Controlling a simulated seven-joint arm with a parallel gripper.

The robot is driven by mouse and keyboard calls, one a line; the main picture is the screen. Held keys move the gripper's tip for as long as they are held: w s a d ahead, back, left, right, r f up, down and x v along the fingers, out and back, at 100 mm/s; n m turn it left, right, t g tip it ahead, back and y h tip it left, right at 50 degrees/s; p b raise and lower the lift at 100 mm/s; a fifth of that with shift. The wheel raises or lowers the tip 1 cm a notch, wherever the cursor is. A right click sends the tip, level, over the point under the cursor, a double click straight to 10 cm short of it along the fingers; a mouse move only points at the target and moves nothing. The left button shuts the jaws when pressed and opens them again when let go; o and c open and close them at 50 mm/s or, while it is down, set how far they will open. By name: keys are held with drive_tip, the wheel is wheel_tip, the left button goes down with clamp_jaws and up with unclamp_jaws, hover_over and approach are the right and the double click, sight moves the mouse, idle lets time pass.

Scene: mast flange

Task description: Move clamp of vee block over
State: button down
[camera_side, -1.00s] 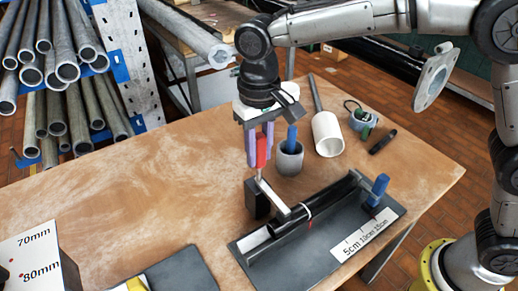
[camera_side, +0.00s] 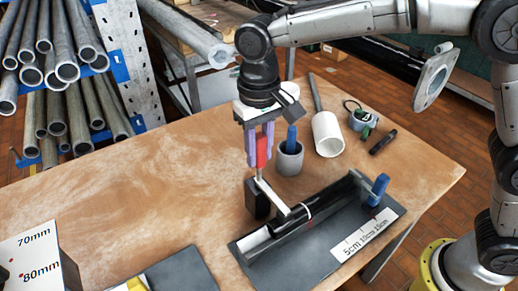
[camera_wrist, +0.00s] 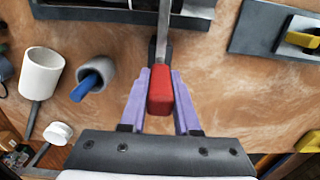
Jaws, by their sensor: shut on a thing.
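The clamp has a red handle (camera_side: 262,150) and a pale metal bar (camera_side: 272,196) beside a black upright block (camera_side: 256,200). My gripper (camera_side: 261,158) is shut on the handle, which also shows between the lilac fingers in the wrist view (camera_wrist: 160,90). The bar slants down toward the vee block (camera_side: 290,224), its far end at the near-left part of the block. I cannot tell whether it touches. A dark pipe (camera_side: 335,197) lies along the vee block, with a white band near its left end. The vee block stands on a grey base plate (camera_side: 303,262).
A blue-handled piece (camera_side: 377,189) rises at the base's right end. A grey plate (camera_side: 182,272) with a yellow item lies front left. The left tabletop is clear.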

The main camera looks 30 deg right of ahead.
drive_tip(key=shift+w, duration=0.15)
idle(0.4)
drive_tip(key=shift+w+f+g, duration=0.15)
drive_tip(key=shift+w+g, duration=0.95)
drive_tip(key=shift+g, duration=0.3)
drive_tip(key=shift+w+f+g, duration=0.25)
drive_tip(key=shift+w+g, duration=0.35)
drive_tip(key=shift+g, duration=0.2)
drive_tip(key=shift+w+f+g, duration=0.2)
drive_tip(key=shift+w+g, duration=0.35)
drive_tip(key=shift+g, duration=0.25)
drive_tip(key=c, duration=0.6)
unclamp_jaws()
drive_tip(key=shift+c, duration=0.2)
drive_tip(key=shift+s, duration=0.1)
